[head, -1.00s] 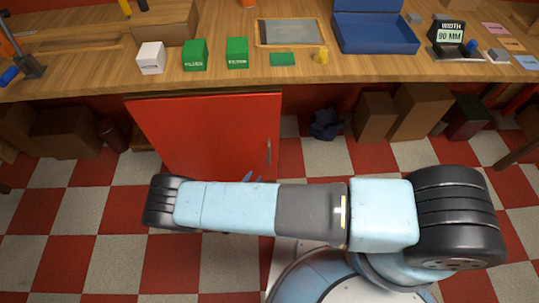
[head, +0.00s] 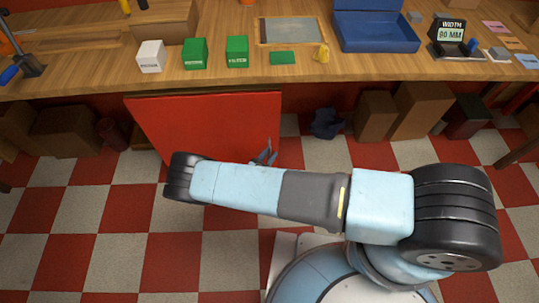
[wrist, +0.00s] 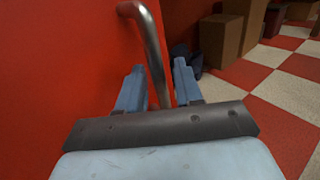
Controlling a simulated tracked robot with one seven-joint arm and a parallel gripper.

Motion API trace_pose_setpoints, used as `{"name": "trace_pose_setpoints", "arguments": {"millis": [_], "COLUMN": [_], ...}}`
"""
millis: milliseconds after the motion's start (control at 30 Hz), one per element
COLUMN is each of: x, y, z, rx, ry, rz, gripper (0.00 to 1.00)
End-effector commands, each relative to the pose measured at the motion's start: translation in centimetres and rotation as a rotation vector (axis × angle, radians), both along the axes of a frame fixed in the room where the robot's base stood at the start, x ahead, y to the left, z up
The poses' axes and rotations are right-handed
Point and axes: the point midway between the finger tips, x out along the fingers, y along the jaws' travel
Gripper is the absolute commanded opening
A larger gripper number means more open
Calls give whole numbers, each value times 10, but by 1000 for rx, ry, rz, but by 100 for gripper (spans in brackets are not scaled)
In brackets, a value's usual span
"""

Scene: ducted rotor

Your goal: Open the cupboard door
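The red cupboard door (head: 205,120) is below the workbench in the head view and looks closed. It also fills the left of the wrist view (wrist: 50,70). Its metal bar handle (wrist: 150,35) stands out from the door near its right edge. My gripper (wrist: 159,70) is open, with one blue finger on each side of the handle and gaps visible beside the bar. In the head view my gripper (head: 265,154) is at the door's right side, partly behind my arm, and the handle is hard to make out there.
The wooden workbench (head: 110,78) overhangs the door and holds a white block, green blocks and a blue box (head: 375,35). Brown boxes (head: 375,115) and a dark crumpled object (head: 327,123) lie under it at right. The checkered floor before the door is clear.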

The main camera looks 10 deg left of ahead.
Motion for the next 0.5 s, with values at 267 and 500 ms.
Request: {"name": "trace_pose_setpoints", "arguments": {"millis": [267,500], "x": [5,4], "y": [-2,-2], "z": [0,0], "rx": [0,0], "ry": [1,1], "rz": [1,1], "gripper": [35,23]}}
